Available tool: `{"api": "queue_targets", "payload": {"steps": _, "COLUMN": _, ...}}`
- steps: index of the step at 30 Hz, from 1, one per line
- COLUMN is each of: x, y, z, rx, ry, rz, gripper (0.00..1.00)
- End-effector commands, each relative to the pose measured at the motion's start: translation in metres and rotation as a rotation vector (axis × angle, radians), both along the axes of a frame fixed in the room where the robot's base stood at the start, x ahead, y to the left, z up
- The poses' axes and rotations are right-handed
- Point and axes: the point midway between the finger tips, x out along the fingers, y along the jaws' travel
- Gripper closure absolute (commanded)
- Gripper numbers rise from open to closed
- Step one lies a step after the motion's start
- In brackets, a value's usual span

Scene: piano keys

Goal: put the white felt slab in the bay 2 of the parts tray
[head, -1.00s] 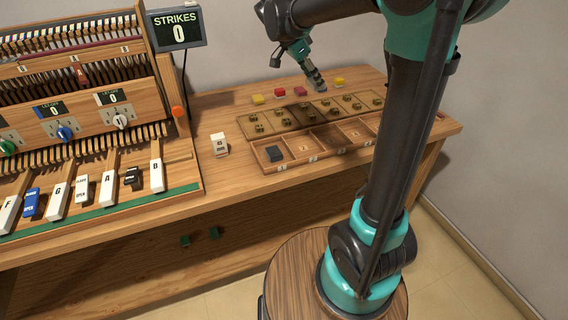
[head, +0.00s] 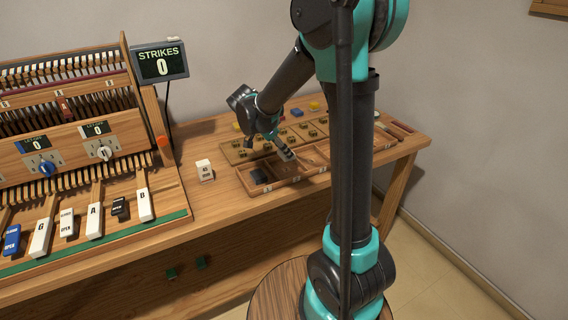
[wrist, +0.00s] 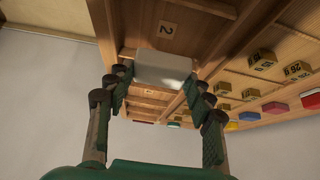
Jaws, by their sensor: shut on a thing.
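My gripper (wrist: 160,80) is shut on the white felt slab (wrist: 163,68), which sits between its fingertips in the wrist view. In the head view my gripper (head: 288,155) is over the front row of the wooden parts tray (head: 262,190), near the second bay from the left. In the wrist view a plate marked 2 (wrist: 167,28) shows on the tray wood just beyond the slab. The slab hides part of the tray floor, and I cannot tell its height above it. A dark slab (head: 259,176) lies in the leftmost bay.
A board with several brass-coloured blocks (head: 239,153) lies behind the tray, with coloured pieces (head: 314,106) further back. A white block (head: 204,170) stands left of the tray. The piano-key rig and its strikes display (head: 160,63) are at the left.

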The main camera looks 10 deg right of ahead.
Motion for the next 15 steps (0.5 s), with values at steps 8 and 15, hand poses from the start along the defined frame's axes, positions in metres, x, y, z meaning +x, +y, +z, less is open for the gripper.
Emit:
{"api": "queue_targets", "payload": {"steps": 8, "x": 0.0, "y": 0.0, "z": -0.025, "rx": 0.0, "ry": 0.0, "rz": 0.0, "gripper": 0.63}}
{"api": "queue_targets", "payload": {"steps": 15, "x": 0.0, "y": 0.0, "z": -0.055, "rx": 0.0, "ry": 0.0, "rz": 0.0, "gripper": 0.63}}
